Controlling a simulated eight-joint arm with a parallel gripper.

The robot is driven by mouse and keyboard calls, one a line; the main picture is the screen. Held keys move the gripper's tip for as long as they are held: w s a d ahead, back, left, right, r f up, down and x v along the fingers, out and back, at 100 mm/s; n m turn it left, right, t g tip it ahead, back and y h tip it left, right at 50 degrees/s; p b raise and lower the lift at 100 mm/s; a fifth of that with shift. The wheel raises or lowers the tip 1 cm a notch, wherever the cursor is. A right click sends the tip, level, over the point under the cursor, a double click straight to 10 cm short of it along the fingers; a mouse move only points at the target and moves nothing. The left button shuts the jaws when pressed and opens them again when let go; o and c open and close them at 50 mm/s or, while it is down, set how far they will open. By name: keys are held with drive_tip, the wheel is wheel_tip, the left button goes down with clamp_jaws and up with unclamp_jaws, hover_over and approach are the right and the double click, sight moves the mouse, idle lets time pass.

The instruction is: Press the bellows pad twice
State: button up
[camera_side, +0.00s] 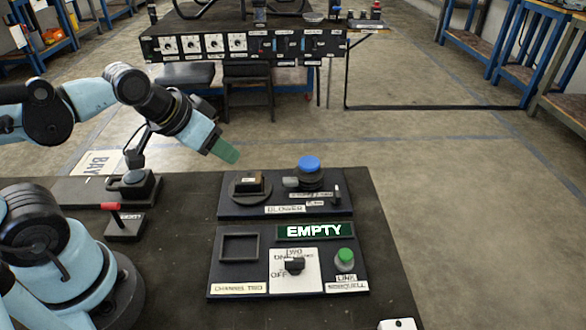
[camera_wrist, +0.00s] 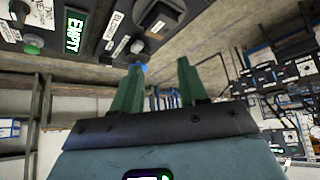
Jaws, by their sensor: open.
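No label that I can read says bellows. A blue-topped black round piece (camera_side: 309,166), possibly the bellows pad, stands at the back right of the blower panel (camera_side: 285,209) in the side view. A bit of blue (camera_wrist: 143,68) beside a fingertip in the wrist view may be its top. My gripper (camera_side: 224,150) is above and to the left of this panel, apart from it, with its green fingers angled down to the right. In the wrist view, the two green fingers of my gripper (camera_wrist: 159,82) are spread with nothing held between them.
In front, another panel has an EMPTY display (camera_side: 315,231), a rotary switch (camera_side: 294,266) and a green button (camera_side: 345,258). A red-handled lever (camera_side: 111,207) stands left.

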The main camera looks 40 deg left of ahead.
drive_tip(key=shift+w+r, duration=0.2)
drive_tip(key=c, duration=0.5)
drive_tip(key=w+d+r+m+g, duration=0.1)
drive_tip(key=w+r, duration=0.1)
drive_tip(key=w+r+m+g, duration=0.1)
drive_tip(key=w+r, duration=0.1)
drive_tip(key=w, duration=0.1)
drive_tip(key=w+d+r+m+g, duration=0.1)
drive_tip(key=w+r+m, duration=0.1)
drive_tip(key=shift+w+d+r, duration=0.1)
drive_tip(key=shift+w+d, duration=0.15)
drive_tip(key=shift+d, duration=0.05)
clamp_jaws()
drive_tip(key=w+d+m+g, duration=0.4)
drive_tip(key=w+m, duration=0.1)
drive_tip(key=w, duration=0.4)
drive_tip(key=shift+d+r, duration=0.25)
drive_tip(key=shift+r, duration=0.15)
